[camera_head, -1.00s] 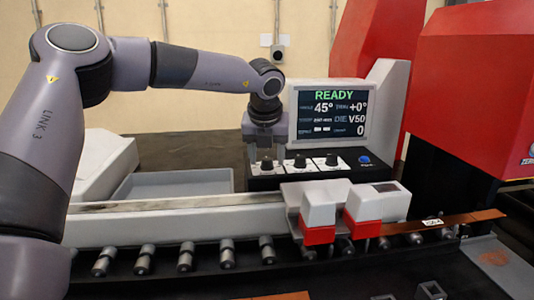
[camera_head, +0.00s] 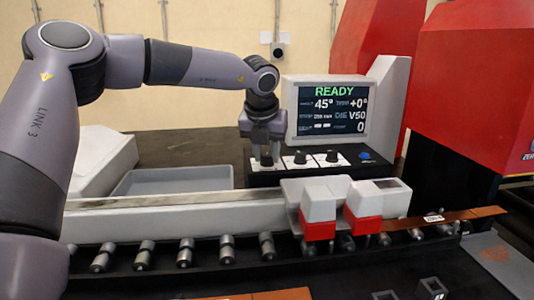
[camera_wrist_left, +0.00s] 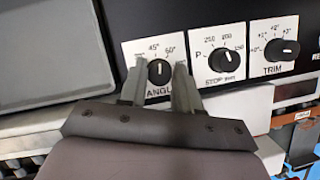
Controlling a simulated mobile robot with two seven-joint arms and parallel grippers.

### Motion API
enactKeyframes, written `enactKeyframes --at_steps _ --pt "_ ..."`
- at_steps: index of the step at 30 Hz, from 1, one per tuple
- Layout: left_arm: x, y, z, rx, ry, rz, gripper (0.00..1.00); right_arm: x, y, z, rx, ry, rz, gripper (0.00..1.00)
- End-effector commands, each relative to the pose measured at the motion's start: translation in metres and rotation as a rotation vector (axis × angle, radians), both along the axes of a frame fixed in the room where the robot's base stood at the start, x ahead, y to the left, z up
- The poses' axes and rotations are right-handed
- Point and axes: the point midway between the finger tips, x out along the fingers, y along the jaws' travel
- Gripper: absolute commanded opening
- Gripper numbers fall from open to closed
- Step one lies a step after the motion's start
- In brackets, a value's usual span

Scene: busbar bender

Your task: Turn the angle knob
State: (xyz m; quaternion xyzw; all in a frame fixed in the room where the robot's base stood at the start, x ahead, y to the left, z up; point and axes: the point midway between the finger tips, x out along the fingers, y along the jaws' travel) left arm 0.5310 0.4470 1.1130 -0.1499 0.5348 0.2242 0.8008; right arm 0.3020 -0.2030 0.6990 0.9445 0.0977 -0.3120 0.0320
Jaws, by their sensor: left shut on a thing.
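The angle knob (camera_wrist_left: 158,70) is a black round knob with a white pointer line on a white label, at the left end of the control panel. The pointer points roughly up, near the 45° mark. My left gripper (camera_wrist_left: 159,88) points at the panel with one finger on each side of this knob and is shut on it. In the head view my left gripper (camera_head: 266,160) largely hides the knob. The screen (camera_head: 332,108) above reads READY, 45° and +0°. My right gripper is in neither view.
The stop knob (camera_wrist_left: 227,60) and trim knob (camera_wrist_left: 282,50) sit to the right, then a blue button (camera_head: 364,155). A grey tray (camera_head: 180,181) lies left of the panel. White and red clamp blocks (camera_head: 319,213) and rollers (camera_head: 185,255) are in front.

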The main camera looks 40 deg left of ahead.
Motion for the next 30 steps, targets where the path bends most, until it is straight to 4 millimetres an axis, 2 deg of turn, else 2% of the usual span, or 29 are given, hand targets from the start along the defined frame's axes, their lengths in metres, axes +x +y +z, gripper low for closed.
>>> enactKeyframes --at_steps 7,18,30 --pt "-0.001 0.002 0.0 -0.001 -0.002 -0.191 0.02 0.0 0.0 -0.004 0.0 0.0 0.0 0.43" --pt "-0.001 0.003 0.001 -0.002 -0.001 -0.448 0.02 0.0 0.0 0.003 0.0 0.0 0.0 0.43" --pt "-0.001 0.004 0.0 0.0 0.001 -0.561 0.02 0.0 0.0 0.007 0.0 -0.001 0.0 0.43"
